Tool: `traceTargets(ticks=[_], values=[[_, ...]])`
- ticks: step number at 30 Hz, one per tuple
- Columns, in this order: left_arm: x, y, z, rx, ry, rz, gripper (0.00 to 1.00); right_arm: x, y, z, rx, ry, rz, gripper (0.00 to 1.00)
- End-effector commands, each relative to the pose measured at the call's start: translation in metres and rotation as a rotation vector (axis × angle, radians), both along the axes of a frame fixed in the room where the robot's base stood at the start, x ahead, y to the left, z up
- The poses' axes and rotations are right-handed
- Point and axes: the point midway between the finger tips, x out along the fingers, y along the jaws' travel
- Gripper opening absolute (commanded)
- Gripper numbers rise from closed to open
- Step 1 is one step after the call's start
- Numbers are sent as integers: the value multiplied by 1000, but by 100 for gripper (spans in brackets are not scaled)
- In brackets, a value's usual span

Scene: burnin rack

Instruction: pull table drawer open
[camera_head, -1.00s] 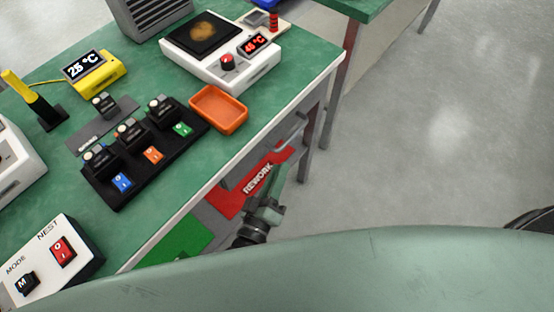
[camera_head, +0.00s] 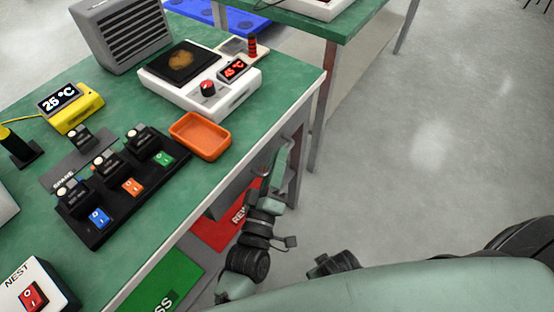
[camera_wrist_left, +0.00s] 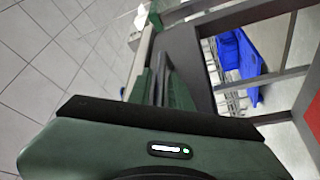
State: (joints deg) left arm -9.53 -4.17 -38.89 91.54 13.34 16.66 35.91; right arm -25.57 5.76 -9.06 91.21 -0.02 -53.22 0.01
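The table drawer (camera_head: 232,194) shows as a grey front under the right edge of the green-topped table (camera_head: 278,92). My left gripper (camera_head: 282,156) reaches up along this side of the table, at the far end of the drawer front. My right gripper is not in view.
A red REWORK bin (camera_head: 218,230) and a green bin (camera_head: 162,288) sit below the table. An orange tray (camera_head: 200,137) and a hot plate (camera_head: 215,95) stand near the table edge. The floor to the right (camera_head: 420,150) is clear.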

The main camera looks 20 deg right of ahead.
Motion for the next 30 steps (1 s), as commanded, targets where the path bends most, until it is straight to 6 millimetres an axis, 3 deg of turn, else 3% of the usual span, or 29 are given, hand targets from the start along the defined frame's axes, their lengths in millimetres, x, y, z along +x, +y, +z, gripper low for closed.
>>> traceTargets(ticks=[5, 7, 30], values=[[0, 0, 0, 1, 0, 1, 20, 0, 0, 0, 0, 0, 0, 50], [0, 0, 0, 1, 0, 1, 0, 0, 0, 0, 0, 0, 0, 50], [0, 1, -1, 2, 1, 0, 0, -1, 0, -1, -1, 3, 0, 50]])
